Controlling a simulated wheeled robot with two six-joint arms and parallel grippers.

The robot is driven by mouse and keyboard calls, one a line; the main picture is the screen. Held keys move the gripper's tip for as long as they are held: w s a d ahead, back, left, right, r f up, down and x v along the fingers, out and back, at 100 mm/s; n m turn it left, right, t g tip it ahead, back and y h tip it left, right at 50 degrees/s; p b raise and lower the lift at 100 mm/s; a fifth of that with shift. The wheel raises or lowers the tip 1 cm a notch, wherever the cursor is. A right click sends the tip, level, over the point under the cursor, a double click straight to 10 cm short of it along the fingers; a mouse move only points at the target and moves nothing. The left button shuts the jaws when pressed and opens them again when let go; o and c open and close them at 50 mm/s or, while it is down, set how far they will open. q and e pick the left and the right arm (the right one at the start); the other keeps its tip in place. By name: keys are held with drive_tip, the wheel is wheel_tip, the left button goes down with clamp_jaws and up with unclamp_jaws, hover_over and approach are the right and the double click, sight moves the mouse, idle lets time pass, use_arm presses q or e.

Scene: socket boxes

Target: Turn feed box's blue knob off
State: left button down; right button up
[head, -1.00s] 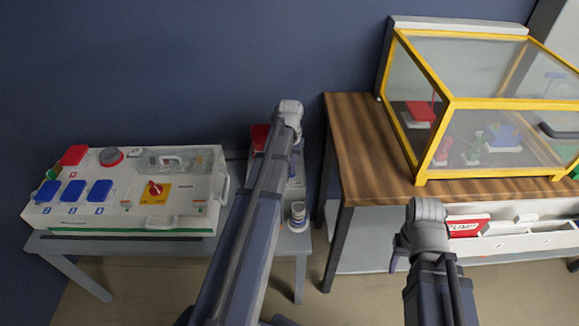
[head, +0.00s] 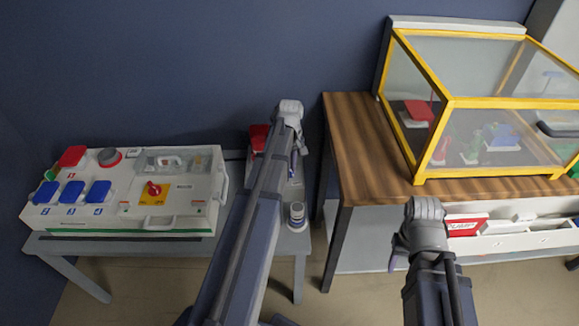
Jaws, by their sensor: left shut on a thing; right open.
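A white box (head: 190,215) with a red knob (head: 152,189) on a yellow plate and several blue covers (head: 73,191) stands on the left grey table. A second, smaller box with a red part (head: 259,136) stands to its right, mostly hidden behind my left arm. I cannot read which is the feed box, and no blue knob shows clearly. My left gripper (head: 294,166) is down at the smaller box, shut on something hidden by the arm. My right gripper (head: 397,257) is open and apart from things, low in front of the wooden table; its fingers are mostly hidden.
A yellow-framed clear case (head: 450,104) stands on the wooden table (head: 365,155) at the right. A white tray (head: 530,240) with a red item sits below its top. A small white round container (head: 297,213) stands at the grey table's right end.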

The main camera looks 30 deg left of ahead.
use_arm(q)
drive_tip(key=shift+d+n, duration=0.1)
drive_tip(key=shift+n, duration=1.2)
drive_tip(key=c, duration=0.9)
unclamp_jaws()
wheel_tip(320, 180, up, 8)
drive_tip(key=p, duration=0.8)
drive_tip(key=shift+f, duration=0.1)
